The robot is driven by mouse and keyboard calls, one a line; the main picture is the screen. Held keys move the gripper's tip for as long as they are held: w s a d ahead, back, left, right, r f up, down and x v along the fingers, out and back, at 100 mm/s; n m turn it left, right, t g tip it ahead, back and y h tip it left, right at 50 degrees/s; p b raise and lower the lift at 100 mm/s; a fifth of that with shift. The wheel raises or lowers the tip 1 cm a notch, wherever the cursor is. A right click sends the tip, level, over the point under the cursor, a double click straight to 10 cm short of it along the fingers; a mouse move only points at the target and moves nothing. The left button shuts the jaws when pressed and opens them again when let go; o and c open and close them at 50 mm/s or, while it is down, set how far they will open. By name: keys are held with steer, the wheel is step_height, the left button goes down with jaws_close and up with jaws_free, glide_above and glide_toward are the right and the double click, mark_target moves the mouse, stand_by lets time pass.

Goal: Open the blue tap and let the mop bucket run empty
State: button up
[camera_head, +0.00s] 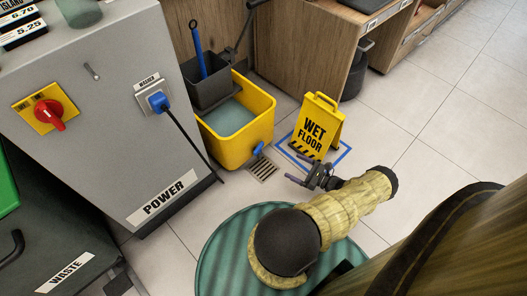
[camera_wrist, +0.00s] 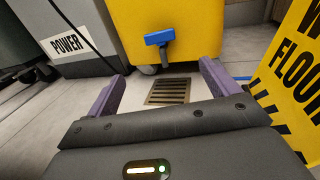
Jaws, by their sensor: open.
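The yellow mop bucket (camera_head: 238,128) stands on the floor beside the grey cabinet, with greyish-blue water (camera_head: 230,118) inside. The blue tap (camera_head: 258,148) sits low on its front; in the wrist view the tap (camera_wrist: 159,38) shows a wide blue handle lying across, nearly level. A floor drain grate (camera_head: 263,169) lies just in front of and below the tap; it also shows in the wrist view (camera_wrist: 168,92). My gripper (camera_head: 302,170) is open and empty, short of the bucket and apart from the tap. In the wrist view its two purple fingers (camera_wrist: 160,85) spread on either side of the grate.
A yellow wet floor sign (camera_head: 317,126) stands right of the bucket inside a blue floor outline, close to my gripper. The grey power cabinet (camera_head: 115,110) with a plugged cable (camera_head: 190,132) is at left. A wringer with a blue-handled mop (camera_head: 200,55) sits at the bucket's back.

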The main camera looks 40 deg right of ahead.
mark_target(260, 149)
steer(key=b+x, duration=0.4)
steer(key=x, duration=1.2)
steer(key=shift+w, duration=0.15)
steer(key=c, duration=1)
steer(key=b, duration=0.1)
steer(key=n+y+b, duration=0.1)
steer(key=shift+d+f+g+y+b, duration=0.2)
steer(key=shift+g+y+b, duration=0.1)
steer(key=shift+g+b, duration=0.1)
steer(key=shift+r, duration=0.1)
steer(key=o, duration=1)
